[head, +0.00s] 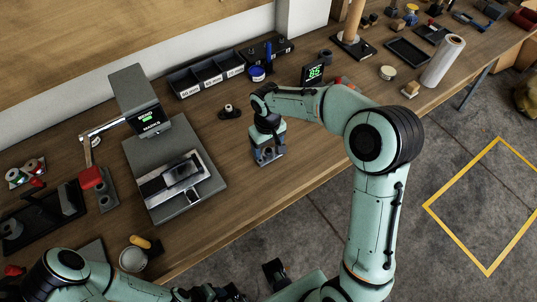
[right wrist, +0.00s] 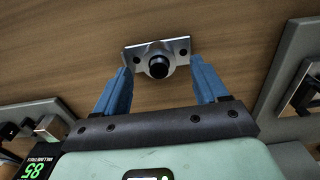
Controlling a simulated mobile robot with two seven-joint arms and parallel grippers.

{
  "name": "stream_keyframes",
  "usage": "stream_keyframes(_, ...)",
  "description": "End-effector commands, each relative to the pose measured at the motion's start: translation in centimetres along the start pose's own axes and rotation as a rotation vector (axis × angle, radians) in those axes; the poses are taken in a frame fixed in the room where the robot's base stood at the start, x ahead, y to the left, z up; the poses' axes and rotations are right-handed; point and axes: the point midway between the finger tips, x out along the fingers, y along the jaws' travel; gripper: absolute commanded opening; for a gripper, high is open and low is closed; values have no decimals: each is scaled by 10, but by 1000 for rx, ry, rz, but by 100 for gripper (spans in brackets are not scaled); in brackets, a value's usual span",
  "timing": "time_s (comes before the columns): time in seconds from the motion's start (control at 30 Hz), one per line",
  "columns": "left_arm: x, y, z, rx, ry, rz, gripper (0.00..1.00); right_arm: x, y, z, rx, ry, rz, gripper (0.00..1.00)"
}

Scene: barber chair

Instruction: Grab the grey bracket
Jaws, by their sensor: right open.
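The grey bracket (right wrist: 158,56) is a flat metal plate with a hole near each end and a round dark boss in its middle. It lies on the wooden bench. In the head view its plate shows at the foot of my right gripper (head: 268,151), partly hidden by it. In the right wrist view, the blue fingers of my right gripper (right wrist: 160,68) are spread apart, one on each side of the bracket's middle. I see no clear contact. My left arm (head: 95,280) enters at the bottom left; its fingers cannot be made out clearly.
A grey measuring stand (head: 214,187) with a screen is left of the gripper. A small black part (head: 230,112) and labelled bins (head: 207,76) lie behind. Bare wood lies around the bracket.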

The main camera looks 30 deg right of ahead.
Motion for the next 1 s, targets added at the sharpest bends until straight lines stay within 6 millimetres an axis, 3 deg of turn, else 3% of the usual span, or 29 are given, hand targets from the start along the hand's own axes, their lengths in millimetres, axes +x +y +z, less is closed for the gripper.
stream_keyframes(0.13,2,0,0,0,0,0,51,16,0,0,2,0,-1,72)
stream_keyframes(0.4,1,0,0,0,0,0,51,19,0,0,2,1,0,72)
stream_keyframes(0.6,1,0,0,0,0,0,51,18,0,0,1,1,0,7)
stream_keyframes(1.0,1,0,0,0,0,0,51,12,0,-1,1,4,0,7)
